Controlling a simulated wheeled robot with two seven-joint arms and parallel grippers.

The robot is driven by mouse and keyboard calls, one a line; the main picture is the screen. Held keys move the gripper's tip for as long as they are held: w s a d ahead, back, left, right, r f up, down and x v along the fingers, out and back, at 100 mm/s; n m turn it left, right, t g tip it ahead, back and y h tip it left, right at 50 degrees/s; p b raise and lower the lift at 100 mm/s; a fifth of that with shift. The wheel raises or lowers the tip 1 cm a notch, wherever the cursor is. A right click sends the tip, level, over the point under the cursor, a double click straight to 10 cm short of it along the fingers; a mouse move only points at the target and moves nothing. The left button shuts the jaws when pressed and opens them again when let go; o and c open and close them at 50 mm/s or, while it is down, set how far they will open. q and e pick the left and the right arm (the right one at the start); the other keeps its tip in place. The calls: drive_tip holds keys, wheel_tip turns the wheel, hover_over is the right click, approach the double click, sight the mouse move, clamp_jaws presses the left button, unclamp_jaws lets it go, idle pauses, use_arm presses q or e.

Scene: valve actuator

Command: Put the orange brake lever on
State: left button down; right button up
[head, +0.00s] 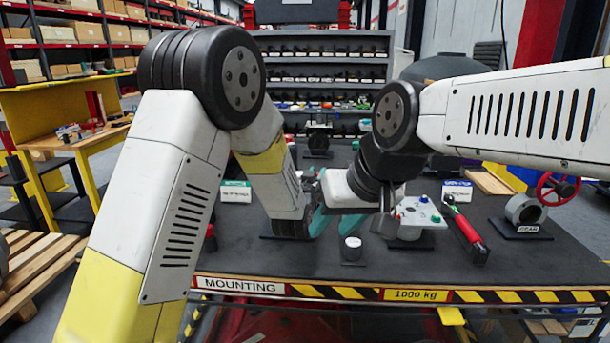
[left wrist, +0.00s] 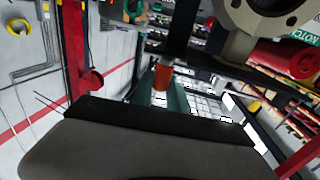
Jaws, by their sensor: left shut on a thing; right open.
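In the left wrist view an orange cylindrical piece (left wrist: 162,77), seemingly part of the brake lever, sits between the teal fingers of my left gripper (left wrist: 164,92). The gripper is shut on it; the rest of the lever is hard to make out. In the head view my left gripper (head: 314,183) is near the middle of the bench, partly hidden by the arms. My right gripper (head: 322,215) is open and lower, close to the left one. A pale unit with blue and green knobs (head: 415,210) stands to the right of both, partly behind my right wrist.
A short white-topped cylinder (head: 352,250) stands at the bench front. A red-handled tool (head: 465,229) and a grey valve body with red handwheel (head: 525,209) are on the right.

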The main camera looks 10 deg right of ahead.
use_arm(q)
drive_tip(key=shift+w+a+m+g+h, duration=0.1)
drive_tip(key=shift+a+m+g+h, duration=0.25)
drive_tip(key=shift+m+g+h, duration=0.5)
drive_tip(key=shift+t, duration=0.25)
drive_tip(key=c, duration=1.3)
unclamp_jaws()
drive_tip(key=v, duration=0.8)
